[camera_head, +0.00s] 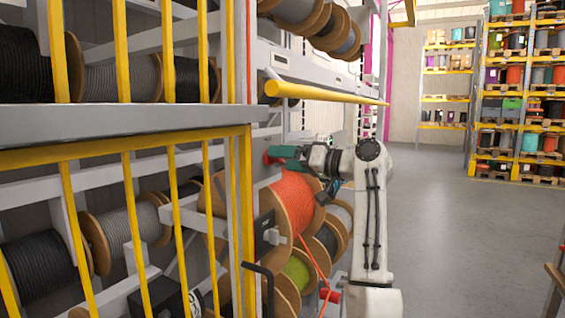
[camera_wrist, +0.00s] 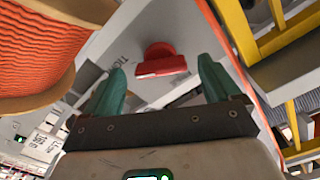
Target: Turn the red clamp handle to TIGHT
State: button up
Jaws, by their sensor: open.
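The red clamp handle (camera_wrist: 160,62) shows in the wrist view, on a light grey plate, ahead of and between the two green fingers. Dark lettering is printed on the plate to its left, only partly readable. My gripper (camera_wrist: 160,85) is open, with a finger on each side of the handle's line and nothing held between them. In the head view my gripper (camera_head: 270,153) reaches left to the rack post above the orange cable reel (camera_head: 292,199). A bit of red (camera_head: 267,158) shows at the fingertips there; the rest of the handle is hidden.
A yellow horizontal bar (camera_head: 325,93) juts out above my gripper. A yellow-barred guard (camera_head: 125,155) stands at the left. The orange reel's wooden flange is close at left in the wrist view. The grey floor (camera_head: 455,220) at right is clear.

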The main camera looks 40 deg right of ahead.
jog(key=b+v, duration=0.2)
jog(key=v, duration=0.7)
jog(key=shift+s+b, duration=0.15)
jog(key=shift+b, duration=0.15)
